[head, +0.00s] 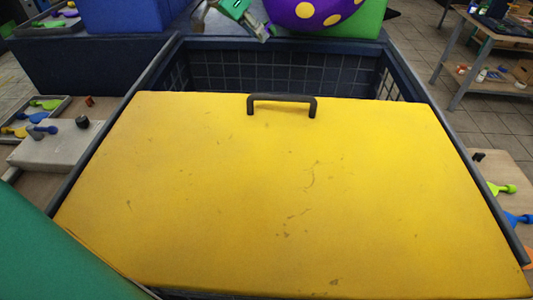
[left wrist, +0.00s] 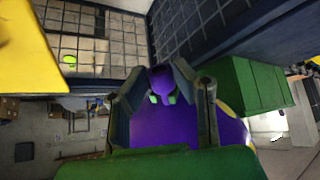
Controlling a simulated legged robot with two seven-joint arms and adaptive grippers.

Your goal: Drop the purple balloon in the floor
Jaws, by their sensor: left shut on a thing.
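The purple balloon (head: 310,12) with yellow dots shows at the top of the head view, cut off by the edge. My left gripper (head: 246,18) is beside it, beyond the yellow lid. In the left wrist view, my left gripper (left wrist: 161,97) is shut on the balloon's narrow purple neck. The balloon's body (left wrist: 165,128) fills the lower middle of that view, partly hidden by my gripper. My right gripper is in neither view.
A yellow lid (head: 270,190) with a black handle (head: 281,99) covers much of a dark grid-walled bin (head: 215,68). A green box (head: 366,20) stands behind the bin. Side tables hold small deflated balloons (head: 500,188). Tiled floor (head: 425,60) is open at the right.

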